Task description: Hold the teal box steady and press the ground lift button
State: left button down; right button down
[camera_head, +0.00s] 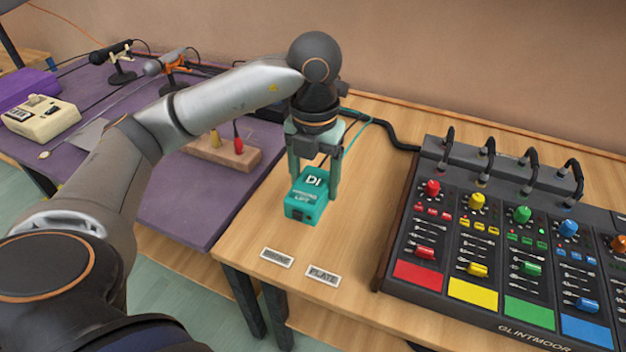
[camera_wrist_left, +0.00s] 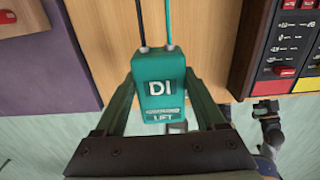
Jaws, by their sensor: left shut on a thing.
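My left gripper (camera_head: 315,190) comes down from above and is shut on the box, one finger on each side. In the left wrist view its fingers (camera_wrist_left: 162,108) flank the box. A small grey part, perhaps the button, shows at the box's near end in the left wrist view (camera_wrist_left: 176,127), partly hidden.
A mixing console (camera_head: 500,240) with coloured knobs stands to the right. Two labels (camera_head: 323,275) lie in front of the box. A wooden block with colored pegs (camera_head: 222,152) and a cream device (camera_head: 41,117) sit on the purple cloth at left.

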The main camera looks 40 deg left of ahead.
aim_at(323, 180)
pick_arm(q)
jog(key=shift+w+a+f+b, duration=0.2)
jog(key=shift+w+f+b, duration=0.2)
jog(key=shift+w+f, duration=0.15)
jog(key=shift+w+a+f+b, duration=0.15)
jog(key=shift+w+f+b, duration=0.2)
jog(key=shift+w+f, duration=0.2)
jog(key=shift+w+a+f+b, duration=0.15)
jog(key=shift+w+f+b, duration=0.2)
jog(key=shift+w+f, duration=0.2)
jog(key=shift+w+a+f+b, duration=0.15)
jog(key=shift+w+f+b, duration=0.15)
jog(key=shift+w+f, duration=0.2)
jog(key=shift+w+a+f+b, duration=0.3)
jog(key=shift+w+f+b, duration=0.15)
jog(key=shift+w+f, duration=0.4)
jog(key=shift+w+a+f+b, duration=0.25)
jog(key=shift+w+f+b, duration=0.15)
jog(key=shift+w+f, duration=0.4)
jog(key=shift+w, duration=0.1)
jog(key=shift+w, duration=0.1)
dwell(1.2)
dwell(1.6)
